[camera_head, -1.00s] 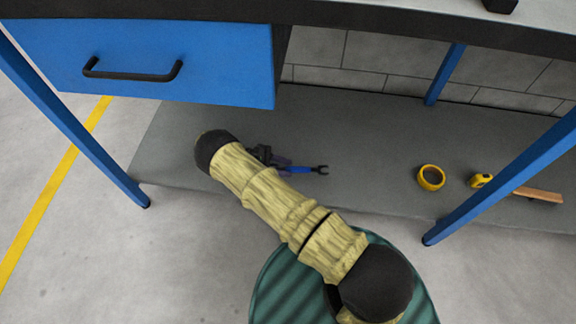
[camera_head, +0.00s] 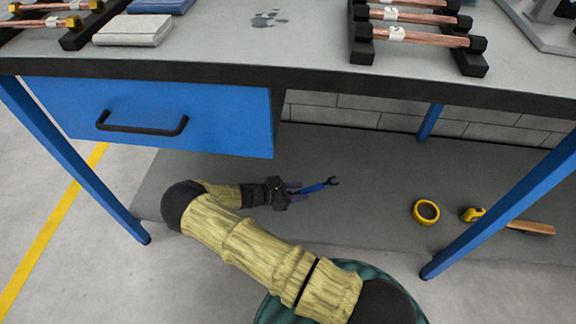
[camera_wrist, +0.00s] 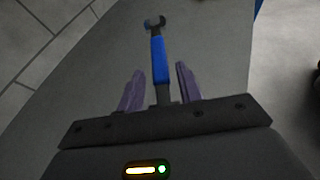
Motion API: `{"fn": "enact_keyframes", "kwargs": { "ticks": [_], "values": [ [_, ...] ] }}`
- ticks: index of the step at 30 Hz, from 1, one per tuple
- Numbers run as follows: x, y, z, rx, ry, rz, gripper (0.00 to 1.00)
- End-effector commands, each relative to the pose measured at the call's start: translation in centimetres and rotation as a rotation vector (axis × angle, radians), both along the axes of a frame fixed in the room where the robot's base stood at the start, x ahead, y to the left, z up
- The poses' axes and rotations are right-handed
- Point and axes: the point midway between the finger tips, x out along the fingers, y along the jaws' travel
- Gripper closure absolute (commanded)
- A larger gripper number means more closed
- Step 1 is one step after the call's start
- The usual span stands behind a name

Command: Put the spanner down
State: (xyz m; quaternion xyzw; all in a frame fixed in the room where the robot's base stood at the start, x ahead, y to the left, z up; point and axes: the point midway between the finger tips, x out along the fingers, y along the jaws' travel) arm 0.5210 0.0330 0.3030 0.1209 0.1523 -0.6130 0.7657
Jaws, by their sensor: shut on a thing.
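The spanner (camera_head: 317,187) has a blue handle and a dark open-ended head. It also shows in the wrist view (camera_wrist: 159,62), pointing straight away from me. My gripper (camera_head: 294,190) is shut on its near end, with purple fingers on both sides; the fingers show in the wrist view (camera_wrist: 160,76) too. The spanner is under the bench, low over the grey lower shelf (camera_head: 360,205), its head pointing right. I cannot tell whether it touches the shelf. Its near end is partly hidden by the gripper.
Blue legs (camera_head: 500,205) and a blue drawer (camera_head: 170,115) bound the opening. The shelf's middle is clear.

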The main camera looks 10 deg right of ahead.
Motion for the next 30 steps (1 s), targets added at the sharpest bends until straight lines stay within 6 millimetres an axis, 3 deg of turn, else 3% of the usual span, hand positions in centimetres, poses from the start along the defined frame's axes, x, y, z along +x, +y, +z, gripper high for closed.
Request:
{"fn": "enact_keyframes", "kwargs": {
  "ticks": [1,8,15,18,22,30],
  "values": [
    [0.0,-0.6,2.2,-0.008,0.0,0.046,0.91],
    [-0.1,-2.6,9.9,-0.008,-0.002,0.239,0.91],
    [-2.4,-3.3,19.3,-0.007,-0.003,0.392,0.91],
    [-3.6,-3.3,21.8,-0.004,-0.003,0.427,0.91],
    [-4.4,-3.3,23.2,-0.001,-0.001,0.448,0.91],
    [-4.5,-3.2,23.1,0.001,-0.001,0.451,0.91]
  ]
}}
